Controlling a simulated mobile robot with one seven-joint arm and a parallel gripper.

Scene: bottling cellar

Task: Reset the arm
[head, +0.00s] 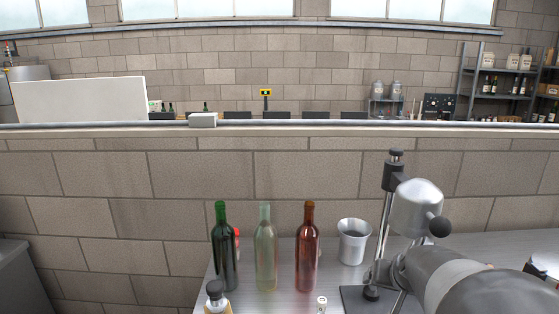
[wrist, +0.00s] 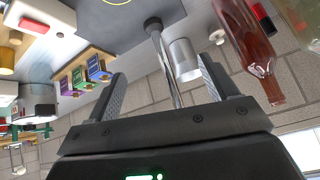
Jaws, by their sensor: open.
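My gripper (wrist: 160,70) shows in the wrist view, with its two dark fingers spread apart and nothing between them. Behind the gap, the wrist view shows a metal post (wrist: 166,70) and a steel cup (wrist: 185,60), both apart from the fingers. In the head view my arm (head: 470,285) reaches in from the lower right. My gripper cannot be made out there.
On the bench stand a green bottle (head: 224,250), a pale bottle (head: 266,250), a red-brown bottle (head: 307,250) and the steel cup (head: 353,243). A stand with a dark base (head: 352,299) is close to my arm. Coloured boxes (wrist: 98,68) show in the wrist view.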

